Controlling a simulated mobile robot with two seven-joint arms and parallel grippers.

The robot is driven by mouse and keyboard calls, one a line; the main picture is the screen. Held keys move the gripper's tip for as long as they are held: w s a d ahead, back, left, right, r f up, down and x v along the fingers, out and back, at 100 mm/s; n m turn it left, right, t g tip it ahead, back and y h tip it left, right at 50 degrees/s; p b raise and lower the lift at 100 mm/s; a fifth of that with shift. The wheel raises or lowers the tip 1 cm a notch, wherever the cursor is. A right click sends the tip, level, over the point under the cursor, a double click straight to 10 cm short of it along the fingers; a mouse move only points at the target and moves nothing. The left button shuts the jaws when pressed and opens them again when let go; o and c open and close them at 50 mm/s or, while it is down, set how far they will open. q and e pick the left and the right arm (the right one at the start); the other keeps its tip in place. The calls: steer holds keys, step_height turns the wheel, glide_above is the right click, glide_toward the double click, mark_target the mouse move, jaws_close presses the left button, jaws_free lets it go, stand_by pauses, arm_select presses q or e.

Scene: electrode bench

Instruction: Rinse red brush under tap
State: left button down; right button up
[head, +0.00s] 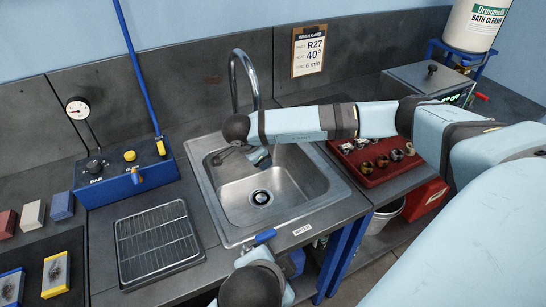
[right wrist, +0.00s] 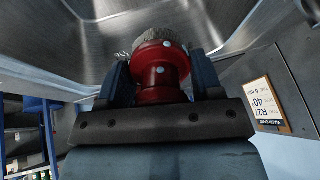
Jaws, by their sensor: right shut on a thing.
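The red brush (right wrist: 162,72) shows in the right wrist view, upright between the two fingers of my right gripper (right wrist: 162,80), which is shut on it. Pale bristles show at its far end, with a few light spots on the red body. In the head view my right wrist hangs over the back of the steel sink (head: 310,185), close to the arched tap (head: 236,75); the brush is hidden there. I cannot make out running water.
A wire rack (head: 158,240) lies left of the sink. A blue gauge box (head: 130,182) stands behind it. A red tray (head: 375,170) of small round parts is to the right. A wash card (head: 309,51) reads R27, 40°, 6 min. The sink basin is empty around its drain.

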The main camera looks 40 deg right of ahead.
steer(key=s+a, duration=0.2)
steer(key=a, duration=0.5)
stand_by(0.4)
stand_by(1.1)
steer(key=s+a+r+p, duration=0.1)
steer(key=a+r+p, duration=0.1)
steer(key=a+r, duration=0.2)
steer(key=shift+s+a, duration=0.15)
steer(key=shift+a, duration=0.25)
stand_by(0.7)
